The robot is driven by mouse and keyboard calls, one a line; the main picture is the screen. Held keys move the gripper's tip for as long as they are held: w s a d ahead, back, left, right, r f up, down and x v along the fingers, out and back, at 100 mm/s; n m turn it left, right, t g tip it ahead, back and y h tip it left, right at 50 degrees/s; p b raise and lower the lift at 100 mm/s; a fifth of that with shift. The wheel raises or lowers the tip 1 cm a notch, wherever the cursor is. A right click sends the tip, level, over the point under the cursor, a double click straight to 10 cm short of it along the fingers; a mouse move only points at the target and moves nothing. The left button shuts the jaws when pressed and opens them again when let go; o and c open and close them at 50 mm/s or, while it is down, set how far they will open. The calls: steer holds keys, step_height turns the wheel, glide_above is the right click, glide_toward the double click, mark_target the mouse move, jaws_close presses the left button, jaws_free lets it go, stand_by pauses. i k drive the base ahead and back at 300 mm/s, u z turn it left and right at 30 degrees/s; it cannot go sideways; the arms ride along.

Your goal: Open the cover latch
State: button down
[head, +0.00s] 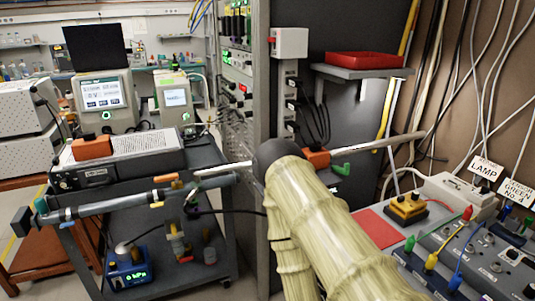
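I cannot pick out the cover latch for certain. A grey tube assembly (110,204) runs across the left cart and carries small orange, yellow and blue fittings, including an orange piece (166,178) on its top. A long grey case (120,158) with an orange block (92,147) on it lies behind the tube. Another orange block (316,158) with a green lever beside it (341,169) shows right of centre, along a pale rod. My arm, in a pale ridged sleeve, fills the lower middle and hides what is behind it. My gripper's fingers do not show.
A blue meter (128,270) stands on the left cart's lower shelf. At the right are a bench with a red mat (379,229), a yellow-and-black switch box (407,209) and grey panels with plugs. A red tray (364,59) sits on a wall shelf. Loose cables hang at right.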

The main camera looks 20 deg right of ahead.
mark_target(346, 172)
steer(key=u, duration=0.85)
steer(key=k, duration=0.6)
steer(key=z, duration=1.4)
steer(key=i, duration=0.3)
steer(key=u, duration=0.05)
